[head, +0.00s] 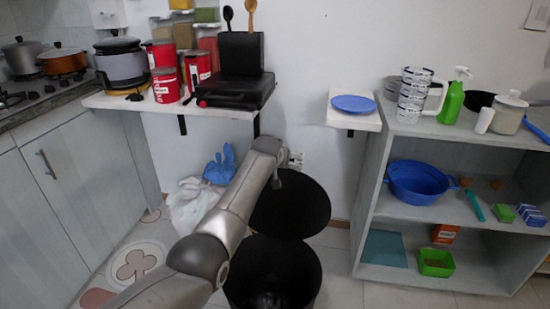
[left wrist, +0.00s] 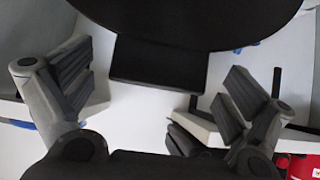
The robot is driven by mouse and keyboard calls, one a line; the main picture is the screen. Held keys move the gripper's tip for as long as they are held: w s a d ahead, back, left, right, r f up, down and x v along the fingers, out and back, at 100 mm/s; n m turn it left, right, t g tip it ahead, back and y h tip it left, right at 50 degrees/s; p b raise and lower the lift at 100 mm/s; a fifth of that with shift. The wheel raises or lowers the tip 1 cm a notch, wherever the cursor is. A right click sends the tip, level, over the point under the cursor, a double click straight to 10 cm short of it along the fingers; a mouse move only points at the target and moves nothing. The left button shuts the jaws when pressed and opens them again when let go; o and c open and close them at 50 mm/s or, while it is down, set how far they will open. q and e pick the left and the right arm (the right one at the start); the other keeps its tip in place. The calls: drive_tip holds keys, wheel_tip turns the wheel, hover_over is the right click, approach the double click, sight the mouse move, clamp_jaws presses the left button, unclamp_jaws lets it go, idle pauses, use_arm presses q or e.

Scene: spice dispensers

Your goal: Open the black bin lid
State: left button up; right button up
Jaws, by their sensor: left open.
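The black bin (head: 272,290) stands on the floor in the middle of the head view, with its dark inside showing. Its round black lid (head: 300,207) is raised behind the opening. In the left wrist view the lid (left wrist: 190,15) fills the top edge, with a black tab (left wrist: 155,65) pointing down between my fingers. My left gripper (left wrist: 162,85) is open, with a finger on each side of the tab and gaps between. In the head view my left arm reaches to the lid's upper left; its fingers are mostly hidden. My right gripper is not in view.
A wall shelf (head: 130,103) with red canisters and a black case (head: 235,90) overhangs the left. A white bag (head: 193,205) lies beside the bin. A small shelf with a blue plate (head: 353,103) and a grey shelf unit (head: 372,185) stand right. Floor between bin and unit is clear.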

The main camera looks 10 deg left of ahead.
use_arm(q)
drive_tip(key=v, duration=1)
drive_tip(key=shift+s+r, duration=0.2)
drive_tip(key=shift+s, duration=0.15)
